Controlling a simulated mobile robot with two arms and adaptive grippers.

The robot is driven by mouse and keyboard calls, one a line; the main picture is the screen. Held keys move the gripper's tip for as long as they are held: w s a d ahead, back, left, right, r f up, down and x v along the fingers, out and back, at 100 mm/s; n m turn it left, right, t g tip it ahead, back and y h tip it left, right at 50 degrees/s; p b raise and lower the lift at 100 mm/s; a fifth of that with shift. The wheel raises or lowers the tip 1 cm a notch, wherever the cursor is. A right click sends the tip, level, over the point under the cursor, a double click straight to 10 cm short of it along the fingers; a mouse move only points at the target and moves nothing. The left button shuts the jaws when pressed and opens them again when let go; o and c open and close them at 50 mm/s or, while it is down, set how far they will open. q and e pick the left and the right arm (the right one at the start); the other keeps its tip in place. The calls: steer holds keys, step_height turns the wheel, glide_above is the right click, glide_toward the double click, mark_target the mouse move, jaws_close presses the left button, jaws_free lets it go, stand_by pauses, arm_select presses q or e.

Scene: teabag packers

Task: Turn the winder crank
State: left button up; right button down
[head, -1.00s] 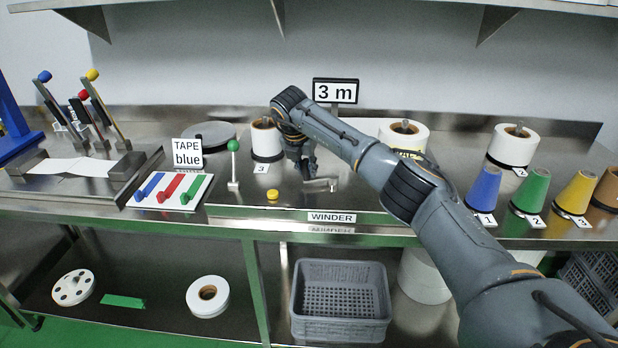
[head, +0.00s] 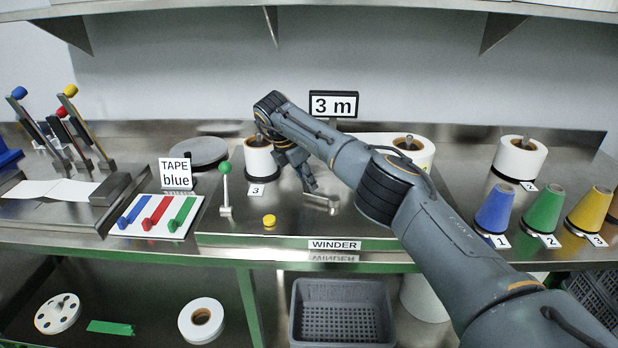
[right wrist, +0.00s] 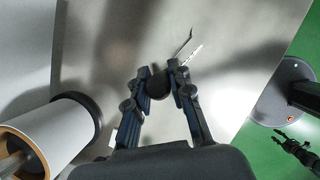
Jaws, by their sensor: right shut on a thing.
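The winder crank (head: 322,202) is a short metal arm low on the winder's steel top. My right gripper (head: 309,188) reaches down at its left end. In the right wrist view my right gripper (right wrist: 160,78) is shut on a dark round crank knob (right wrist: 158,88), with a finger on each side. The gripper partly hides the crank. A small dark gripper on an arm, probably my left gripper (right wrist: 302,152), shows over the green floor in the right wrist view.
A white roll (head: 259,160) stands left of the crank, close to my right wrist. A green-knobbed lever (head: 225,190) and a yellow button (head: 269,220) are on the winder's left side. Coloured cones (head: 543,210) stand at the right. A "3 m" sign (head: 333,104) stands behind.

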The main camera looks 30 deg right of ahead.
stand_by(0.4)
steer(key=c, duration=1.2)
jaws_free()
steer(key=shift+o, duration=0.2)
steer(key=shift+a+r, duration=0.1)
steer(key=shift+r, duration=0.05)
steer(key=v, duration=1.1)
steer(key=shift+r, duration=0.4)
steer(key=shift+a, duration=0.1)
